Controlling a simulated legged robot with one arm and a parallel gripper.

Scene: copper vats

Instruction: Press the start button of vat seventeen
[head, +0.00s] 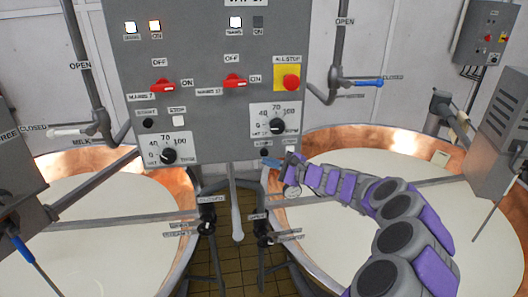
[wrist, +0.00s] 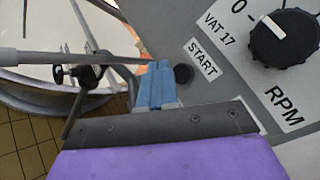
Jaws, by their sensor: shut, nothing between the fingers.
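The grey control panel (head: 205,100) hangs between two vats. The VAT 17 dial (head: 277,126) is at its lower right, and the dial knob (wrist: 285,38) is large in the wrist view. Below the dial in the head view is a small black start button (head: 265,152). The wrist view shows this black button (wrist: 183,74) beside a START label (wrist: 202,60). My gripper (head: 271,163) is shut and empty, just below the button. In the wrist view its blue fingertips (wrist: 158,70) are just left of the button; I cannot tell whether they touch it.
A white stop button (head: 290,151) is close to my gripper. A red ALL STOP button (head: 291,82) on yellow and red switches (head: 235,81) are higher up. The left dial (head: 168,155) has its own buttons. Copper-rimmed vats (head: 330,140) and valve pipes (head: 208,215) stand below.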

